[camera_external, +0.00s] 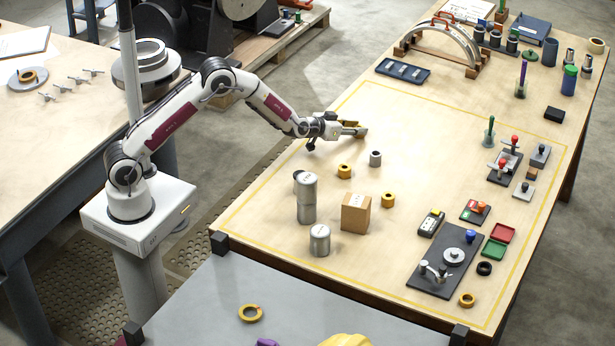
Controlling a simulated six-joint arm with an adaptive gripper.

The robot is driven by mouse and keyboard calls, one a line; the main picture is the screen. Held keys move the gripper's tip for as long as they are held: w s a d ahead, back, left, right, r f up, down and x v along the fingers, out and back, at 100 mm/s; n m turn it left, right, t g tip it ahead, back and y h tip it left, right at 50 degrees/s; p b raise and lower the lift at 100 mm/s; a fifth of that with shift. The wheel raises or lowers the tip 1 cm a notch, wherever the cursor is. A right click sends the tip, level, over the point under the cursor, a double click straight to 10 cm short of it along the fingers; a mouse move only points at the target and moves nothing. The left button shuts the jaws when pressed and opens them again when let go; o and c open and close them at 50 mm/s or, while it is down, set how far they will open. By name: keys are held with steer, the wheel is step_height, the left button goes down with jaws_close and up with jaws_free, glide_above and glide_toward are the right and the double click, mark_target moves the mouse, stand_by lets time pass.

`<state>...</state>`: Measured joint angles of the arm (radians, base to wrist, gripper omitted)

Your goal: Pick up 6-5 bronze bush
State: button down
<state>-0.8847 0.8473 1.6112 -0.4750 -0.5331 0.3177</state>
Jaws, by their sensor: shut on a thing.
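My gripper (353,129) is above the far left part of the wooden table, inside the yellow outline. Its fingers are shut on a small bronze-yellow thing (349,124), which looks like a bronze bush and is mostly hidden by the fingers. A bronze bush (344,172) stands on the table in front of the gripper. A second bronze bush (388,200) stands nearer the camera, beside a cardboard box. Markings on the bushes are too small to read, so I cannot tell which is 6-5.
A grey cylinder (375,158) stands near the bushes. A tall grey cylinder (307,200), a short one (319,241) and the cardboard box (355,213) stand nearer the camera. Tools and small trays line the right side. The table's middle right of the gripper is clear.

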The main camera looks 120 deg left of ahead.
steer(key=shift+r, duration=0.2)
step_height(320, 180, up, 10)
stand_by(0.5)
